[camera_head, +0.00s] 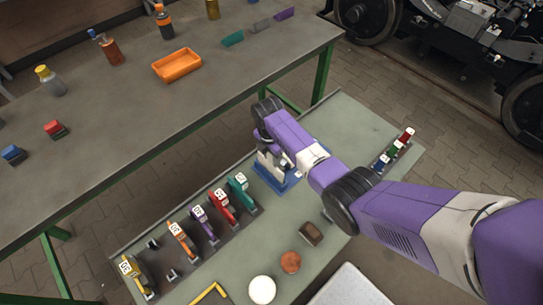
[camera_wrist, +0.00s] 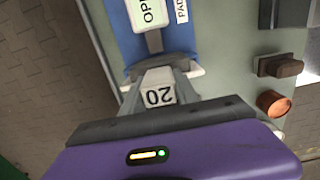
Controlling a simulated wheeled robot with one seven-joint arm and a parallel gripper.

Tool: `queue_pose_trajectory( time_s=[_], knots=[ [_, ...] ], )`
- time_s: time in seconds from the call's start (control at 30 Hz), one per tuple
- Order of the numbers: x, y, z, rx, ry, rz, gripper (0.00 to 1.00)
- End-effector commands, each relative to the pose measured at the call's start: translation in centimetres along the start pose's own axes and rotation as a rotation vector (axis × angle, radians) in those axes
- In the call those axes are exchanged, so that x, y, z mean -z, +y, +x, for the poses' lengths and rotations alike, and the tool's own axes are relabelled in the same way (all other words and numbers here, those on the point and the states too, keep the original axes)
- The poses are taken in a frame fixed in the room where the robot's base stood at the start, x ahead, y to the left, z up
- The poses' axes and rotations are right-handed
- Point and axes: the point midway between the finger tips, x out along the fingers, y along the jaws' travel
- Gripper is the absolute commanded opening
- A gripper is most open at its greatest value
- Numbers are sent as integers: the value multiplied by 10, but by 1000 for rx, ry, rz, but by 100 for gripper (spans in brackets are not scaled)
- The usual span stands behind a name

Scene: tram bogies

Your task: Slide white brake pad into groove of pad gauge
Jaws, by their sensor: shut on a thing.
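The white brake pad (camera_wrist: 158,94), marked 20, is between my gripper's fingers in the wrist view. My gripper (camera_wrist: 158,82) is shut on it. The blue pad gauge (camera_wrist: 186,38) lies just beyond the fingertips, with a white block lettered "OPE" on it and a label starting "PAD". The pad is at the near end of the gauge; I cannot tell whether it has entered the groove, which is not clearly visible. In the head view the blue gauge (camera_head: 292,183) is on the green-grey bench, partly hidden by my arm.
A dark rack (camera_head: 208,259) with several numbered coloured pieces stands left of the gauge. A brown block (camera_head: 311,233), a copper-coloured cylinder (camera_head: 290,262) and a white round object (camera_head: 262,290) are nearer. A small rack (camera_head: 390,158) stands right. Another table (camera_head: 120,110) lies beyond a gap.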

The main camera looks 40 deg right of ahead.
Motion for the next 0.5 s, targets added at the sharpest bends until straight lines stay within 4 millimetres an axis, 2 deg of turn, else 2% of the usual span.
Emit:
queue_pose_trajectory(
  time_s=[0.5],
  knots=[
    [0, 1, 11, -2, -1, 0, 0]
  ],
)
